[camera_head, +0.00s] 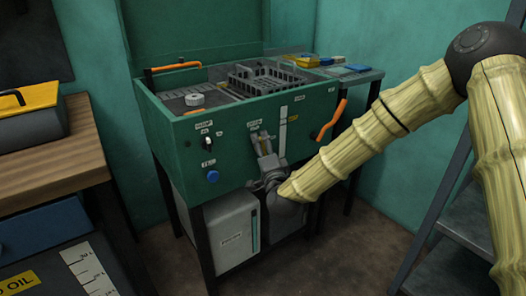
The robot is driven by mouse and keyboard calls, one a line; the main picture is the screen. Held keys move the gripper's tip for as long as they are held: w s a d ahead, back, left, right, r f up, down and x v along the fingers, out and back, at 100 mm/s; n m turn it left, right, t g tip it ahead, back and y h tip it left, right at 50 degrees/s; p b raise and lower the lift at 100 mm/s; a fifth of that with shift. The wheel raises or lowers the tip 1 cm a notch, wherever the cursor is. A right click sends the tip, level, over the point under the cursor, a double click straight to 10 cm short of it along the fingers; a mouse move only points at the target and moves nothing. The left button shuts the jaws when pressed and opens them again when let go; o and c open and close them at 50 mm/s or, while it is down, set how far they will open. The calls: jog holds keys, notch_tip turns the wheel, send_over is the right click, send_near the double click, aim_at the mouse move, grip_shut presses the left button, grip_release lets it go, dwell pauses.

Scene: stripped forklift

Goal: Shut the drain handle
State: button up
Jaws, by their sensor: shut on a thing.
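A green washing cabinet (230,150) stands against the wall, with controls on its front panel. My gripper (262,143) is at the middle of this front panel, under a small white label, with its fingers pointing up. It is shut on what appears to be the drain handle, a small grey part mostly hidden by the fingers. How far the handle is turned cannot be told. An orange lever (333,121) sits at the panel's right end, apart from my gripper.
A black knob (207,142) and a blue button (212,176) are left of my gripper. Below stand a grey container (229,232) and a darker one, partly behind my arm. A wooden bench (60,165) is at left, a stepladder (455,225) at right. Floor shows between.

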jog(key=n+t+y, duration=0.1)
jog(key=n, duration=0.3)
jog(key=shift+f+b, duration=0.1)
jog(key=shift+b, duration=0.3)
jog(key=n+y, duration=0.1)
jog(key=n, duration=0.1)
jog(key=n+y, duration=0.1)
jog(key=n, duration=0.1)
jog(key=shift+n+t+b, duration=0.3)
jog(key=shift+b, duration=0.05)
jog(key=n+y, duration=0.2)
jog(key=n, duration=0.3)
jog(key=shift+n+g+y+b, duration=0.25)
jog(key=shift+n+g+y, duration=0.2)
jog(key=shift+n+y, duration=0.8)
jog(key=shift+n+g+y+b, duration=0.2)
jog(key=shift+n+g+y, duration=0.3)
jog(key=shift+n, duration=1.35)
jog(key=o, duration=0.9)
jog(key=shift+o, duration=0.2)
jog(key=v, duration=1.2)
